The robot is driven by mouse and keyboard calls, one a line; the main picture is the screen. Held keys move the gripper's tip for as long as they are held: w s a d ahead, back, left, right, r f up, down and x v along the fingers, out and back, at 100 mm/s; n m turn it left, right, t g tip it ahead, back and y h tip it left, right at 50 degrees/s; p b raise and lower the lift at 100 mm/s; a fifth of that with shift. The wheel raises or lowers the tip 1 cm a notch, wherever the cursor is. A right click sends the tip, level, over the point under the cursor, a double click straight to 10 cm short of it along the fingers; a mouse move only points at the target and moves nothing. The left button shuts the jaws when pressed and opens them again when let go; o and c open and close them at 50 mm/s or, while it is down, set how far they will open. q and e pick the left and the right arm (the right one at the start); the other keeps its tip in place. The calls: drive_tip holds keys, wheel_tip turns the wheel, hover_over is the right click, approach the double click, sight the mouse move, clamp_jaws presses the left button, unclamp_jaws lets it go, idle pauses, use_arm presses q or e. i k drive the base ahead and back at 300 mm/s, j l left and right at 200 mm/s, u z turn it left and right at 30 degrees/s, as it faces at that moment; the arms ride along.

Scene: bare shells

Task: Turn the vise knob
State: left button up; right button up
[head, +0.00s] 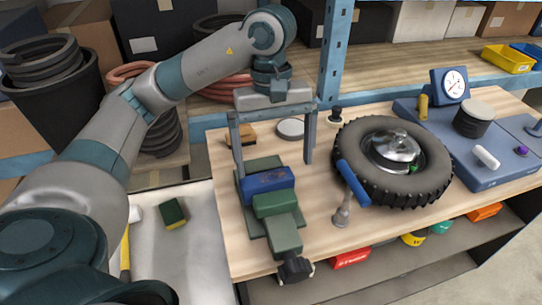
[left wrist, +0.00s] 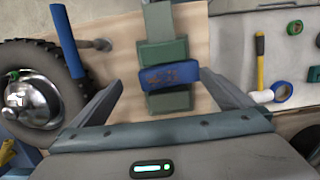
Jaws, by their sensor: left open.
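The green vise (head: 277,205) sits on the wooden workbench, with a blue block with brownish marks (head: 267,182) across it. Its black knob (head: 295,270) is at the near end, by the bench's front edge. My left gripper (head: 272,162) is open and empty, pointing down above the far end of the vise, its fingers wide apart to either side. In the left wrist view the vise (left wrist: 163,50) and blue block (left wrist: 169,76) lie between the fingers (left wrist: 158,82). The knob does not show there. My right gripper is not in view.
A blue plate with a dial gauge (head: 450,85) is farther right. A blue post (head: 334,60) rises behind. A sponge (head: 173,213) and hammer (head: 125,250) lie on the left.

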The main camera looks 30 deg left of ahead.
sight(295, 269)
drive_tip(key=k+l, duration=1.15)
drive_tip(key=k, duration=0.15)
